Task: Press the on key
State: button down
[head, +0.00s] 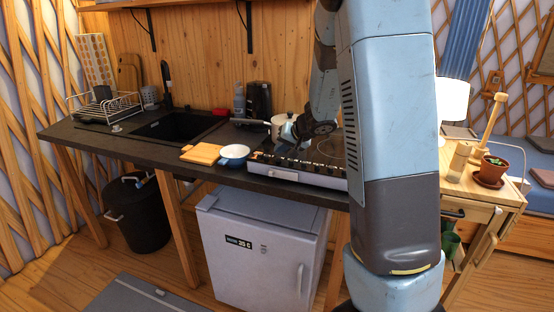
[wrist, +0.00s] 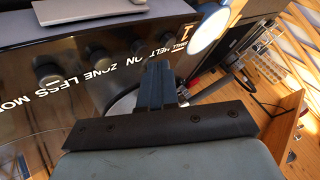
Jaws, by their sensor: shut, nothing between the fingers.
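The cooktop's control panel (wrist: 75,55) fills the left of the wrist view, dark, with white lettering that appears inverted. The on label (wrist: 139,61) lies just left of my fingertips. Dark round keys (wrist: 97,52) sit along the panel, and one (wrist: 149,48) is close to the on label. My gripper (wrist: 160,66) is shut and empty, its fingers close to the panel. I cannot tell whether they touch it. In the head view my gripper (head: 289,133) is over the cooktop (head: 300,172), and part of the panel is hidden.
A pot (head: 281,121) stands behind my gripper on the cooktop. The sink (head: 178,125) is further left. A white fridge (head: 262,250) stands below the counter.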

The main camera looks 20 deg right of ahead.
aim_at(281, 162)
jog(key=shift+s+f, duration=0.1)
jog(key=shift+f, duration=0.7)
dwell(1.5)
jog(key=shift+r, duration=0.85)
jog(key=shift+r, duration=2.55)
